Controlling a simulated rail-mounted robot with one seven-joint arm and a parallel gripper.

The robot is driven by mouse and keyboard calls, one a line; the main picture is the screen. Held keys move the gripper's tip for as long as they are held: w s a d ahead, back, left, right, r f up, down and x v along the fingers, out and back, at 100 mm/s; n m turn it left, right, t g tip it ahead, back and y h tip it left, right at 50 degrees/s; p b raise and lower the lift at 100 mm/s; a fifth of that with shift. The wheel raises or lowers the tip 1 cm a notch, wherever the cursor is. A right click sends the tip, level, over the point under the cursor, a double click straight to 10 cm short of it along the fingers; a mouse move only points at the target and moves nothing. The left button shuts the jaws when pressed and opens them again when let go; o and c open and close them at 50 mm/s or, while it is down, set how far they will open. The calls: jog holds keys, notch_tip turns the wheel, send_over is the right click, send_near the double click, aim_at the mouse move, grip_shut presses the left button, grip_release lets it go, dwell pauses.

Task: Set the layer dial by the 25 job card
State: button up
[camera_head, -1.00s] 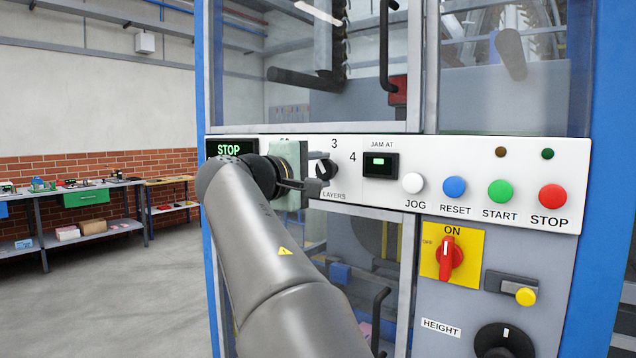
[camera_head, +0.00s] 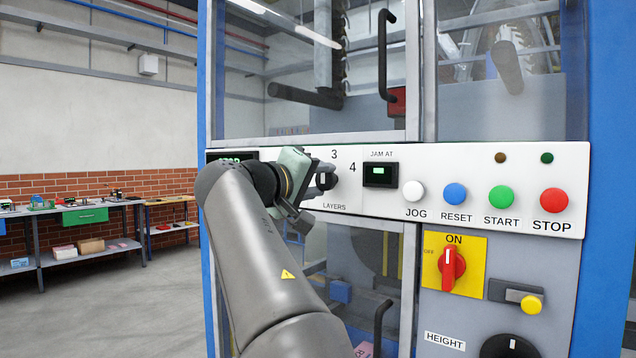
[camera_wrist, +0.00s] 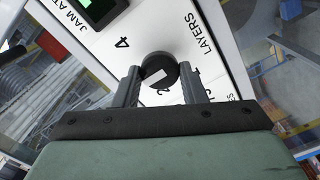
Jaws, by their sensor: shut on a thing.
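The layer dial (camera_head: 328,178) is a black knob on the white panel, above the word LAYERS. The numbers 3 and 4 show beside it in the head view; other markings are hidden by my gripper. My gripper (camera_head: 318,184) is shut on the dial. In the wrist view the two fingers hold the dial (camera_wrist: 160,68) from both sides, and my gripper (camera_wrist: 161,84) is rolled relative to the panel. A white mark shows on the dial's face; which number it points at is hard to tell. I see no job card.
Right of the dial are the JAM AT display (camera_head: 380,174), the JOG button (camera_head: 413,191), and blue, green and red buttons. A red ON switch (camera_head: 451,268) sits below. A vertical door handle (camera_head: 386,55) juts out above. Workbenches stand far left.

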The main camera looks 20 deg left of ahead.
dwell(0.3)
jog(key=o, duration=1)
jog(key=shift+s, duration=0.1)
jog(key=b+v, duration=0.2)
jog(key=v, duration=1.5)
jog(key=shift+s+a+f, duration=0.1)
